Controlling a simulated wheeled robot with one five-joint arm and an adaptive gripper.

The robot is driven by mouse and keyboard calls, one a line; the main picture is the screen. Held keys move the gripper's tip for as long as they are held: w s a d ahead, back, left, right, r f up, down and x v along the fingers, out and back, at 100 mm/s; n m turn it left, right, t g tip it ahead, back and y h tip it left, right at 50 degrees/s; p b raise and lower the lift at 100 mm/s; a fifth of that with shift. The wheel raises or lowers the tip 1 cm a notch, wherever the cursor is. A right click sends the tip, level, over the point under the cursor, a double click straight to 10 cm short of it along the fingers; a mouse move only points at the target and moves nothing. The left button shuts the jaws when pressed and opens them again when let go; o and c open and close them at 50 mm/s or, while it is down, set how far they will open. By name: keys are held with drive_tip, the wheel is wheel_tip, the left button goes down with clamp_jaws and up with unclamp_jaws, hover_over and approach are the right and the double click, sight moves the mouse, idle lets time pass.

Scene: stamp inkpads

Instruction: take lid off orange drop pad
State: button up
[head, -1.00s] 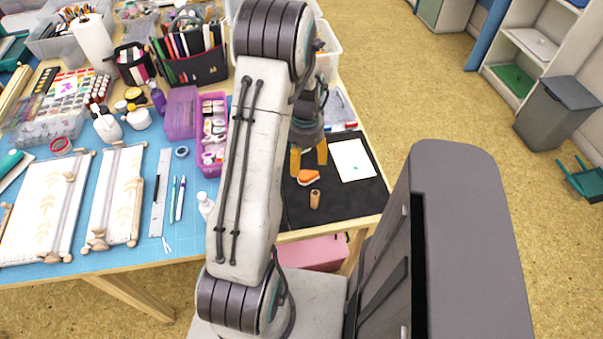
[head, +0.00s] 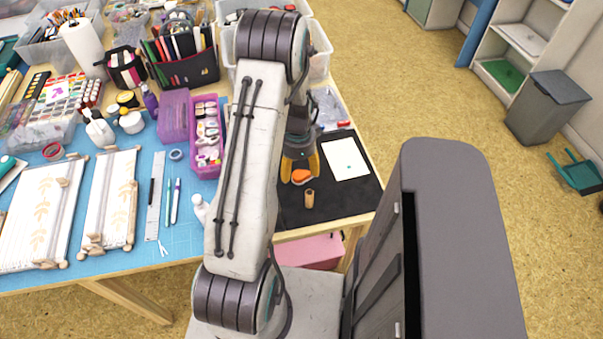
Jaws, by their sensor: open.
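The orange drop pad (head: 301,176) lies on the black mat (head: 345,203) at the right end of the table. It looks like a small teardrop shape with a paler edge below its orange top; I cannot make out the lid as a separate part. My gripper (head: 300,174) points down over the pad with its yellow fingers apart, one on each side of it. Whether the fingers touch the pad is too small to tell. My arm hides part of the mat's left side.
A small wooden stamp (head: 309,198) stands just in front of the pad. A white card (head: 345,158) lies to the right on the mat. A pink stamp case (head: 206,135) and a white bottle (head: 199,208) are left of my arm. The mat's front right is clear.

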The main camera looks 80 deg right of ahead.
sight(302, 175)
drive_tip(key=shift+f, duration=1.45)
drive_tip(key=shift+c, duration=0.3)
drive_tip(key=c, duration=0.7)
